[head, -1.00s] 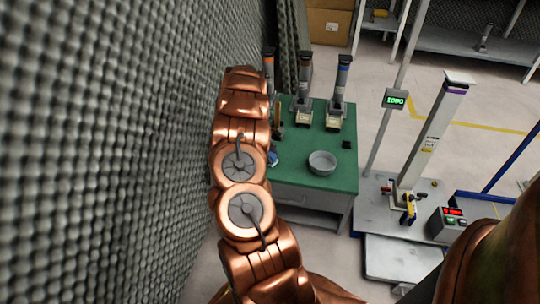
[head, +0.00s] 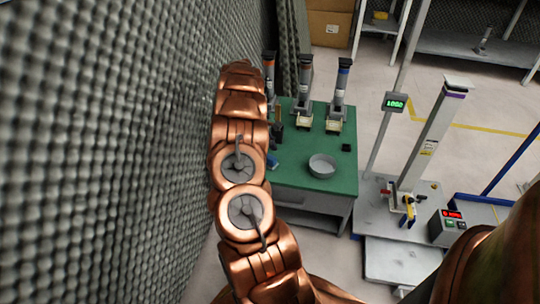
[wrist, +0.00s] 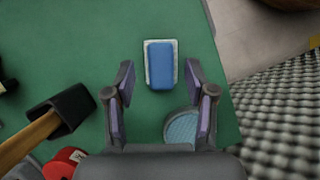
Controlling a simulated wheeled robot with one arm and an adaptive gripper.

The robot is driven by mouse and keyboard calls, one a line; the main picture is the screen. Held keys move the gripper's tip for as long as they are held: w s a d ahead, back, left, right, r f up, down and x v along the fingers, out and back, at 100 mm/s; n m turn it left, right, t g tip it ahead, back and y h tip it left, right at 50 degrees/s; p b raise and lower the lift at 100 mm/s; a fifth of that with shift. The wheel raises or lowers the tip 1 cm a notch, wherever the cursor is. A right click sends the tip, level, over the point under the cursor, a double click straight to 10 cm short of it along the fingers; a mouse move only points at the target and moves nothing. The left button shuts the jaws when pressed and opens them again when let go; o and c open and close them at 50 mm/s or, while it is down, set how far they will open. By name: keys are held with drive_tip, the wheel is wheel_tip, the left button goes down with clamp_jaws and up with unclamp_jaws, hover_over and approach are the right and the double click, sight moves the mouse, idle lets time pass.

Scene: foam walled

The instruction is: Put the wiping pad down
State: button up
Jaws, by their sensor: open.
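The wiping pad (wrist: 160,65), a blue block on a pale base, lies flat on the green tabletop (wrist: 105,35) in the wrist view. My gripper (wrist: 159,76) is open. Its two fingers stand apart to the left and right of the pad's near end, with visible gaps, and nothing is held between them. In the head view a small blue patch, likely the pad (head: 272,161), shows beside my arm. My arm hides the gripper there.
A black-headed tool with a wooden handle (wrist: 70,108) lies left of my gripper, near a red object (wrist: 65,160). A round mesh-like disc (wrist: 181,128) is close by the right finger. A grey bowl (head: 322,166) stands on the table. The foam wall (head: 110,130) rises close to my arm.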

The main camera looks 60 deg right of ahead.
drive_tip(key=p+v, duration=0.2)
drive_tip(key=v, duration=0.6)
drive_tip(key=shift+r, duration=0.3)
drive_tip(key=shift+w, duration=0.1)
